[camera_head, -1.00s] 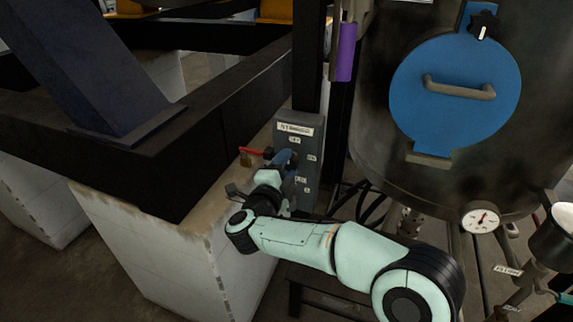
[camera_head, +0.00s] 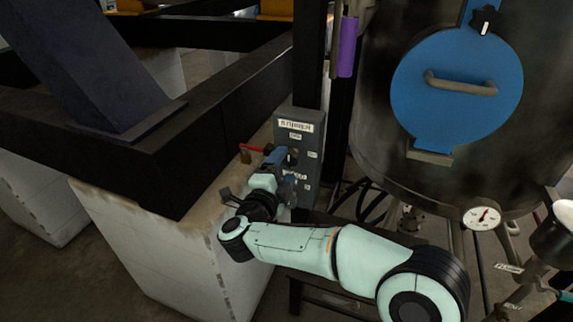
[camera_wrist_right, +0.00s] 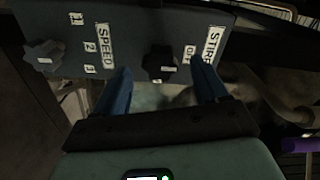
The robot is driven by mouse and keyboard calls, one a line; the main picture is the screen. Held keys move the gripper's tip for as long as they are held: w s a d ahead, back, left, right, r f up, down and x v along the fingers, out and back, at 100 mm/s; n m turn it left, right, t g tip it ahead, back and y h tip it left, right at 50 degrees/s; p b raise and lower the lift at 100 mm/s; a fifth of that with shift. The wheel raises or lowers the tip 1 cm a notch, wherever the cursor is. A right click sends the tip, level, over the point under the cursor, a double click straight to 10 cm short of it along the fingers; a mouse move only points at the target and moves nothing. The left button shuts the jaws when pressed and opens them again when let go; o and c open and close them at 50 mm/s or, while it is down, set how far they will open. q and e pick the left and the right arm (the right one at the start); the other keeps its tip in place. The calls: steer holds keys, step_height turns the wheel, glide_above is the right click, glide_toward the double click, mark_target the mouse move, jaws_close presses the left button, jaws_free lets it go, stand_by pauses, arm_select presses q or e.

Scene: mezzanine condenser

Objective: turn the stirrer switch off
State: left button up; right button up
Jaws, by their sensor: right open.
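The grey stirrer panel (camera_head: 311,150) is a box on a dark post, with a white label at its top. It also fills the upper part of the right wrist view (camera_wrist_right: 137,22), with STIRRER and SPEED labels. The stirrer switch, a black knob (camera_wrist_right: 160,62) with a pale mark, lies between these labels, beside a partly hidden label starting with O. My right gripper (camera_wrist_right: 163,80) is open, its blue fingers on either side of the knob; I see no clear contact. In the head view my right gripper (camera_head: 281,164) partly covers the panel. My left gripper is out of view.
A second knob (camera_wrist_right: 43,55) sits beside the 1, 2, 3 marks. A red lever (camera_head: 252,148) is left of the panel. A black beam (camera_head: 215,125) and white block (camera_head: 150,245) are at left; a dark vessel with a blue hatch (camera_head: 455,100) stands at right.

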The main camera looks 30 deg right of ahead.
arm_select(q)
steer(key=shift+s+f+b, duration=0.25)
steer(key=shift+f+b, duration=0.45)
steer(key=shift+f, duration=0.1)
arm_select(e)
steer(key=v, duration=1.1)
